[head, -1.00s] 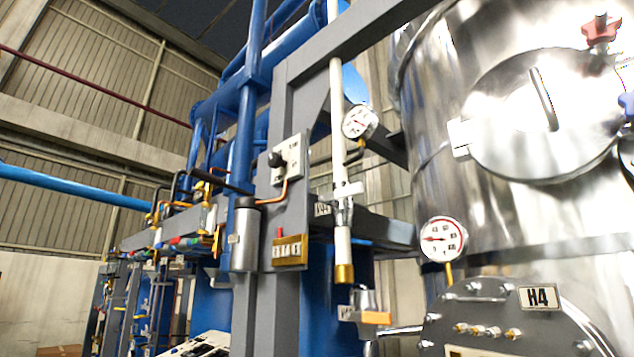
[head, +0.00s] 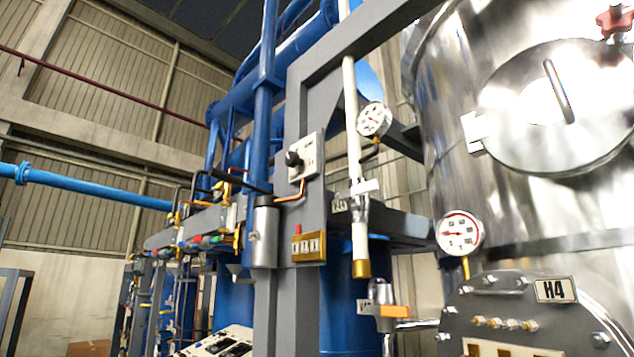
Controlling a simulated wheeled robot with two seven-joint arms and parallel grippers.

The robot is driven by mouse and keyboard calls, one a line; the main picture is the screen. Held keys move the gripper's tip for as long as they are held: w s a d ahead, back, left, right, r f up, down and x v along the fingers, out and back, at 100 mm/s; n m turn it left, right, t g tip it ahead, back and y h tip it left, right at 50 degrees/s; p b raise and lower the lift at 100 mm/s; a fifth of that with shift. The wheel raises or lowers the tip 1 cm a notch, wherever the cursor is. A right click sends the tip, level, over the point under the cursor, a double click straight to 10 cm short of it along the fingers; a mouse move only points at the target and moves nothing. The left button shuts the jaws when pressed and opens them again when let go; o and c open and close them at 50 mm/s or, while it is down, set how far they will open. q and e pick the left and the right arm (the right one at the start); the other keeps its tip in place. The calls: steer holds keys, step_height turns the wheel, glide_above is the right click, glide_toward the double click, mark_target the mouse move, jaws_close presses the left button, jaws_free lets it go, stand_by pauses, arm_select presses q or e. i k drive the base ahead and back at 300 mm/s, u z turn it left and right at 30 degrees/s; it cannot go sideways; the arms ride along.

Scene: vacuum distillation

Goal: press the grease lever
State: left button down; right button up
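A steel cylinder (head: 264,236) is fixed to the grey upright left of centre in the head view. A dark bar (head: 238,181) slants up and left from its top; it looks like the grease lever, though no label on it can be read. Blue pipework stands behind the bar. Neither of my grippers is in view, and nothing touches the bar.
A switch box (head: 302,159) with a black knob and a brass counter (head: 309,246) with a red button are on the upright. A large steel vessel (head: 530,215) fills the right. A panel (head: 215,342) is at the bottom.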

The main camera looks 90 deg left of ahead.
mark_target(215, 173)
steer(key=k, duration=0.95)
steer(key=u, duration=1.8)
